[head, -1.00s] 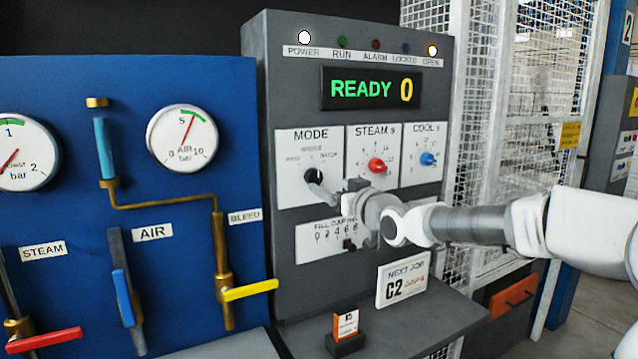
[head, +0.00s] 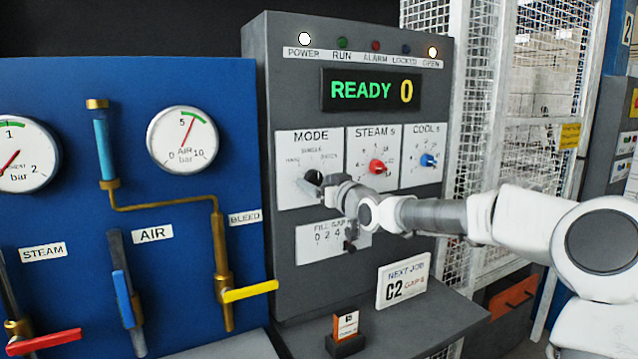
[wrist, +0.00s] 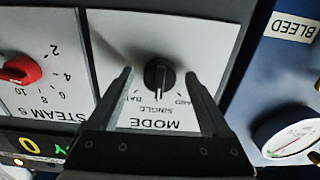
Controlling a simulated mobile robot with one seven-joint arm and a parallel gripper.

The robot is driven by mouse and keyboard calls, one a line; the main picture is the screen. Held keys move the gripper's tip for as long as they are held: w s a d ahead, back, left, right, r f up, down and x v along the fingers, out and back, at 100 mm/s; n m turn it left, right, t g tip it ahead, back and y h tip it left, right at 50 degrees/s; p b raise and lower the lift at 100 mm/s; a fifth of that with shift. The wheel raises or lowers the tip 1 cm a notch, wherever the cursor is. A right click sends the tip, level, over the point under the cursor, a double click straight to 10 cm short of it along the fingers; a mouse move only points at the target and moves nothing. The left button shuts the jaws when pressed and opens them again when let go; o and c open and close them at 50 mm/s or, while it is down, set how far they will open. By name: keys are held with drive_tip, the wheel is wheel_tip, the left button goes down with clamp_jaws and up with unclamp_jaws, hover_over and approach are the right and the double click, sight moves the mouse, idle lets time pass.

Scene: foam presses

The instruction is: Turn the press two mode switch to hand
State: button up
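The black mode switch (head: 312,178) sits on the white MODE plate (head: 290,187) of the grey press panel. In the wrist view, which is upside down, the mode switch (wrist: 159,75) lies between my gripper's fingers. Its ridge runs up and down the picture, apparently in line with SINGLE. The hand label is partly covered by one finger and the batch label by the other. My gripper (wrist: 160,73) is open, with a gap on each side of the switch. In the head view my gripper (head: 326,184) is at the MODE plate and partly covers the switch.
The red steam knob (head: 377,167) and blue cool knob (head: 427,160) are to the right. The fill gap slider (head: 349,246) is below. A NEXT JOB card (head: 403,286) and an orange block (head: 346,325) stand on the shelf. A blue valve panel (head: 60,100) is at left.

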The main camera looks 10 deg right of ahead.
clamp_jaws()
drive_tip(key=shift+n, duration=0.4)
drive_tip(key=n+b, duration=0.1)
drive_tip(key=n, duration=0.2)
drive_tip(key=shift+n, duration=0.4)
drive_tip(key=shift+n+b, duration=0.75)
drive_tip(key=shift+n, duration=1.45)
unclamp_jaws()
drive_tip(key=shift+d, duration=0.1)
